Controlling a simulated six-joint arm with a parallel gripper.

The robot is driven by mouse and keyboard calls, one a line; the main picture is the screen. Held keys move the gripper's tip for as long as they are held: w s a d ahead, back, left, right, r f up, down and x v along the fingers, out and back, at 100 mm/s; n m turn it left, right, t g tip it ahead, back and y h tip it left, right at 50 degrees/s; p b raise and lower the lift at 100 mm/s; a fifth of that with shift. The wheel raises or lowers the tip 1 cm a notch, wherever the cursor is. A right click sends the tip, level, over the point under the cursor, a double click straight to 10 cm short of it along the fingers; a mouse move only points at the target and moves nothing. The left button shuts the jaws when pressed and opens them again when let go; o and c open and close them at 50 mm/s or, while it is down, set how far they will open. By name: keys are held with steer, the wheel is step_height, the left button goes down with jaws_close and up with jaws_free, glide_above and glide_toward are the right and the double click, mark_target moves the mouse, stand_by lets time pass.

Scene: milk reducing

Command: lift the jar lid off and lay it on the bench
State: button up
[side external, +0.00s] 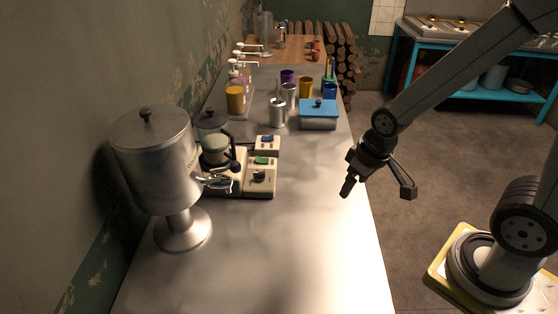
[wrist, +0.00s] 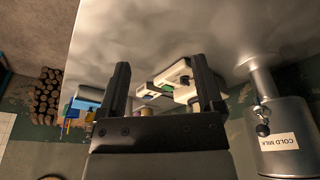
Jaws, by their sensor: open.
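A glass jug-like jar (side external: 215,142) with pale contents and a dark knobbed lid (side external: 211,119) stands on a hot plate, left of centre in the side view. A box with a blue lid (side external: 318,107) and a dark knob sits farther back; its lid rests on it. I cannot tell for certain which vessel is the task's jar. My gripper (side external: 377,190) is open and empty above the bench's right edge, well apart from both. In the wrist view its two fingers (wrist: 160,66) stand apart, with nothing between them but bench and appliances farther off.
A steel dispenser (side external: 155,160), labelled cold milk in the wrist view (wrist: 284,130), stands at the bench's left. Cream control units (side external: 260,177), a metal canister (side external: 278,112), coloured cups (side external: 306,87) and pump bottles (side external: 236,97) stand behind. The front of the bench (side external: 290,255) is clear.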

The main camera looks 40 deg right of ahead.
steer(key=shift+c, duration=0.9)
steer(key=n+t+y, duration=0.6)
steer(key=t, duration=0.3)
glide_toward(210, 109)
steer(key=w+f, duration=0.2)
steer(key=w, duration=0.1)
steer(key=shift+w+a+y, duration=0.3)
steer(key=shift+a+y, duration=0.1)
steer(key=shift+a, duration=0.35)
steer(key=shift+x, duration=1.25)
